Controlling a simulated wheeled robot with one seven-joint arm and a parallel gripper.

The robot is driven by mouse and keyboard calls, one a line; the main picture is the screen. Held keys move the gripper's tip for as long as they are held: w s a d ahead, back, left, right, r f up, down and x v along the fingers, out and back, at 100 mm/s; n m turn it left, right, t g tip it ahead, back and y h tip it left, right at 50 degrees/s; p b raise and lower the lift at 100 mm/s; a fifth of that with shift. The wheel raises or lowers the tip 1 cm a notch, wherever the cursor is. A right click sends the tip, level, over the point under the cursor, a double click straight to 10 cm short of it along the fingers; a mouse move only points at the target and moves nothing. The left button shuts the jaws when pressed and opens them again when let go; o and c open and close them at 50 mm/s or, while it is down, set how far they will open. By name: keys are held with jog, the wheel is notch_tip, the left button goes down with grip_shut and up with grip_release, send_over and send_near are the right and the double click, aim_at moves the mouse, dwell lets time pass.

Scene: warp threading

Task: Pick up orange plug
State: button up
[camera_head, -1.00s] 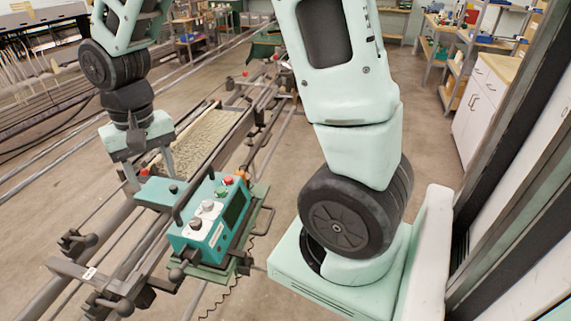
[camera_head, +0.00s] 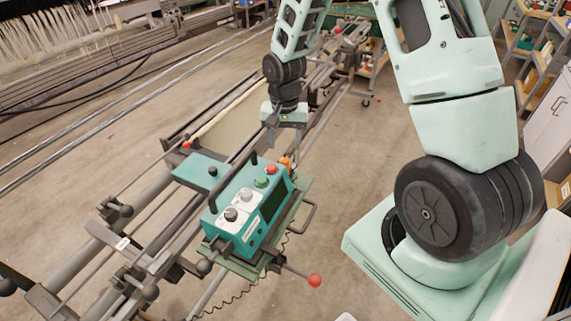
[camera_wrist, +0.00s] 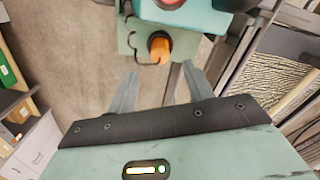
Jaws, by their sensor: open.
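In the head view the plug (camera_head: 285,162) is small, at the box's far end beside the red button. My gripper (camera_head: 284,140) is open and empty, just above and behind the plug. I cannot tell the exact gap between fingertips and plug.
The box has a black handle, knobs, a green button and a red button (camera_head: 271,169). A red-tipped lever (camera_head: 314,280) sticks out at the front right. Machine rails run along the left.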

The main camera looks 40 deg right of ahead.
aim_at(285, 158)
jog(key=shift+f+p, duration=1.1)
jog(key=shift+f, duration=2.55)
jog(key=c, duration=1.1)
